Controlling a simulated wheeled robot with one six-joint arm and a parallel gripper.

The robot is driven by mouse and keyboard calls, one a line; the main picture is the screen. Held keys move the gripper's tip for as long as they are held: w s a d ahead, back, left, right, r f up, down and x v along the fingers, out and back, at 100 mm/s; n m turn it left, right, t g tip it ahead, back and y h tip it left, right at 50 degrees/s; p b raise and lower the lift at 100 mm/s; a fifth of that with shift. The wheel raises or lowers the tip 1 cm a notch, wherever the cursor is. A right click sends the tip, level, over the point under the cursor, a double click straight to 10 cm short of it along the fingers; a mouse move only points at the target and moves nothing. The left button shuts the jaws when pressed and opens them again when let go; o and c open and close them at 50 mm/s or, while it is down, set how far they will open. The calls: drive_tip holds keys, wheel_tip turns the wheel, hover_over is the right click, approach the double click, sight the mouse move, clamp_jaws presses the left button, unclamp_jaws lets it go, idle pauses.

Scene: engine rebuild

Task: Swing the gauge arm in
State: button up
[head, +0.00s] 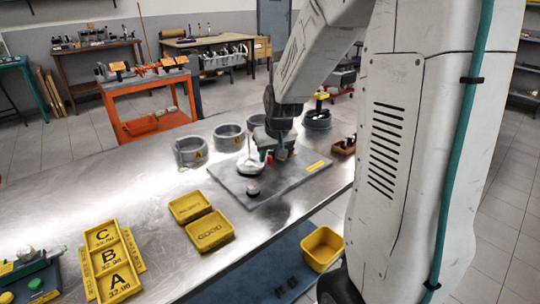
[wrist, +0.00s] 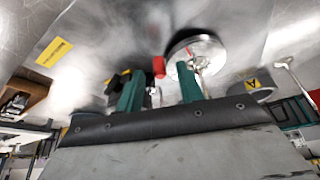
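The gauge stand's grey base plate (head: 285,187) lies on the steel bench. A round silver dial (head: 250,166) stands on it, and it shows large in the wrist view (wrist: 205,47). A small red tip (wrist: 158,66), which looks like part of the gauge arm, shows between and beyond my fingertips. My gripper (head: 273,152) is low over the back of the plate, just right of the dial. Its teal fingers are apart in the wrist view (wrist: 160,85), with nothing clearly gripped. I cannot tell whether they touch the arm, which is mostly hidden.
Several grey rings, one nearest at left (head: 190,151), stand behind the plate. A dark round knob (head: 253,190) is at its front. Yellow trays (head: 210,231) and a lettered A/B/C rack (head: 112,262) lie to the left. A brown block (head: 343,147) is at the right edge.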

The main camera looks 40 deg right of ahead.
drive_tip(key=shift+w+f, duration=0.1)
drive_tip(key=shift+f, duration=0.25)
clamp_jaws()
drive_tip(key=shift+a, duration=0.1)
